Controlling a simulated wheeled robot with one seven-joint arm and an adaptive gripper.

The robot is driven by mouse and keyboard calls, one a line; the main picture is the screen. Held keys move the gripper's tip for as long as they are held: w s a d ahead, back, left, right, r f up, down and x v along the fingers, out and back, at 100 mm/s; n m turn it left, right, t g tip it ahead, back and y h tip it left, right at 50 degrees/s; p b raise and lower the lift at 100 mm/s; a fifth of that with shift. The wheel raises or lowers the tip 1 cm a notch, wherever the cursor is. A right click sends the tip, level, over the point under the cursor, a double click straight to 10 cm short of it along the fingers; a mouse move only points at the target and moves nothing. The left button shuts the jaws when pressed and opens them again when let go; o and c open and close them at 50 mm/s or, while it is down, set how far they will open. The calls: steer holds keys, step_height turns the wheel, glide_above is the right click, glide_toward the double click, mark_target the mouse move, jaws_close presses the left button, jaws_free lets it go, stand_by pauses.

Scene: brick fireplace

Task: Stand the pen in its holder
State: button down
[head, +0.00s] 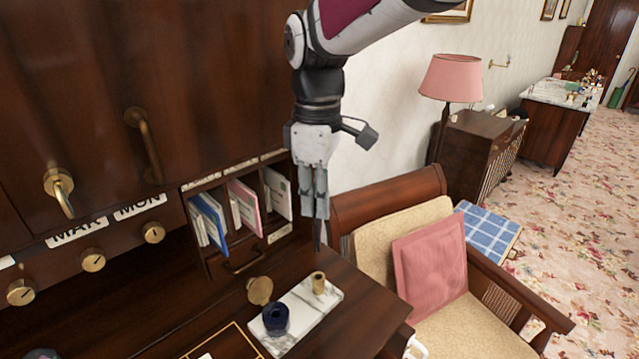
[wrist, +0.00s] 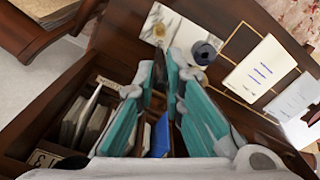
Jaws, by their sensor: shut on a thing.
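My gripper (head: 315,208) points down above the right end of the desk, shut on a thin dark pen (head: 317,236). The pen hangs roughly upright below the fingertips, its lower end above the desk. A small brass cup, which looks like the holder (head: 318,282), stands on a white marble base (head: 307,300), below the pen. A dark blue inkwell (head: 275,317) sits on the same base.
A letter rack (head: 240,222) with envelopes and cards stands behind and left of my gripper. A round brass knob (head: 260,290) is left of the marble base. A chair with a pink cushion (head: 430,265) stands to the right. Papers (wrist: 260,70) lie on the desk.

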mark_target(319, 247)
steer(key=shift+d+r, duration=0.15)
steer(key=shift+f+b, duration=0.6)
steer(key=shift+f, duration=2.35)
steer(key=shift+f+b, duration=0.5)
steer(key=shift+f, duration=2.05)
steer(key=c, duration=1.6)
jaws_free()
step_height(319, 247, up, 12)
steer(key=shift+r, duration=0.1)
